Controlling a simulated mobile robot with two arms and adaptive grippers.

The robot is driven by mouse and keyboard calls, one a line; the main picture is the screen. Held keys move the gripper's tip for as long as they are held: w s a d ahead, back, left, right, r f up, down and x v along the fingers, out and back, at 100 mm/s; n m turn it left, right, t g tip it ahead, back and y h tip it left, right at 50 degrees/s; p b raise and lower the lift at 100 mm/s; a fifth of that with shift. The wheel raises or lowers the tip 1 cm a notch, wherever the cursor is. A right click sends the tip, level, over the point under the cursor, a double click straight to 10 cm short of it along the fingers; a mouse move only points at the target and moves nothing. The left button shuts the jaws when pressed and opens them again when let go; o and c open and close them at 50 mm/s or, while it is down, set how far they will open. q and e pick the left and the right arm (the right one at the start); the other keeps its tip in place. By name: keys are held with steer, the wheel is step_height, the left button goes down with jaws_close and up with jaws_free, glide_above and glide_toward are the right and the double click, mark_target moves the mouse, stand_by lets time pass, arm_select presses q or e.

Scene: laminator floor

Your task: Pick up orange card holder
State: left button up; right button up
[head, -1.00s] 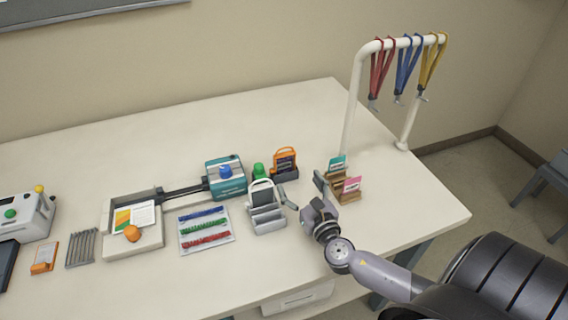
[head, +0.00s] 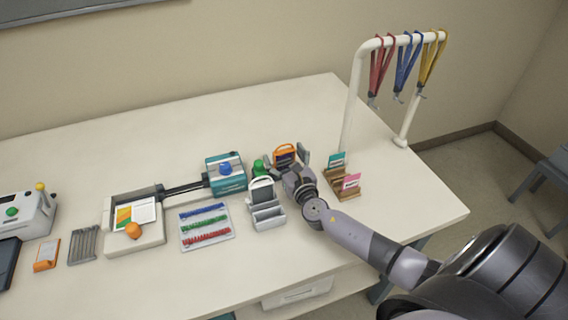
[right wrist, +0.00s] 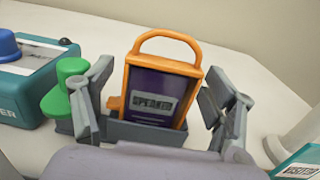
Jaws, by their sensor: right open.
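The orange card holder (head: 285,153) has a loop handle on top and stands upright in a dark grey stand. In the right wrist view the orange card holder (right wrist: 163,81) shows a dark face with a "SPEAKER" label, and its grey stand (right wrist: 120,128) is below it. My right gripper (head: 281,158) is open at the holder. In the right wrist view the fingers of my right gripper (right wrist: 163,105) are on either side of the holder, with gaps to it. The lower part of the stand is hidden by my gripper. My left gripper is not in view.
A green knob (right wrist: 70,88) and a teal box (right wrist: 30,80) stand close left of my right gripper. A white card holder (head: 263,195) stands in front. A wooden card rack (head: 348,190) is to the right. The table behind is clear.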

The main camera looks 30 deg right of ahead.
steer(key=c, duration=1.3)
steer(key=shift+o, duration=0.2)
